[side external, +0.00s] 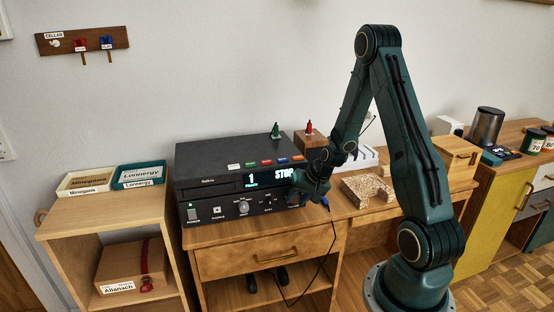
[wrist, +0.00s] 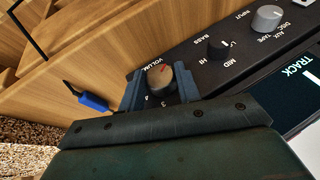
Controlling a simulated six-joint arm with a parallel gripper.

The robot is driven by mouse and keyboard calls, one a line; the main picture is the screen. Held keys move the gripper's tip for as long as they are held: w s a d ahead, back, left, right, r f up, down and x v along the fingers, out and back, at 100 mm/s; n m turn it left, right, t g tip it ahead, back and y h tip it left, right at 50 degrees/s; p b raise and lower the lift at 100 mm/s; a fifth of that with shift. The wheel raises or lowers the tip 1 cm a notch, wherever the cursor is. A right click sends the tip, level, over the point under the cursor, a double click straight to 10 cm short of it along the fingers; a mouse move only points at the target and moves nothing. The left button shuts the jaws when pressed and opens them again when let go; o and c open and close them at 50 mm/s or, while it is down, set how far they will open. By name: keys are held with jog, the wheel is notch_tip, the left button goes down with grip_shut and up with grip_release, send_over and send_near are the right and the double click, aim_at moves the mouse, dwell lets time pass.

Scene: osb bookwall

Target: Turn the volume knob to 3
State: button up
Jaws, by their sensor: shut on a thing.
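The black audio unit (side external: 215,198) stands on the wooden desk, its display reading 1 and STOP. In the side view my gripper (side external: 308,190) covers the right end of the front panel and hides the knob.
The bass knob (wrist: 220,48) and the input knob (wrist: 267,18) sit along the same panel. A blue plug (wrist: 92,102) with a cable lies close to the panel's end. A cork-like block (side external: 368,190) is on the desk to the right.

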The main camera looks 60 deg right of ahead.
jog(key=shift+s+d+f+m+t+y, duration=0.15)
jog(key=shift+m+t+y, duration=0.1)
jog(key=shift+t+y, duration=0.45)
jog(key=shift+s+d+m+t+y, duration=0.1)
jog(key=shift+m+t+y, duration=0.15)
jog(key=shift+t+y, duration=0.4)
jog(key=o, duration=1)
jog(key=shift+c, duration=0.2)
jog(key=shift+a, duration=0.1)
jog(key=shift+v, duration=0.75)
notch_tip(320, 180, up, 8)
jog(key=shift+s, duration=0.45)
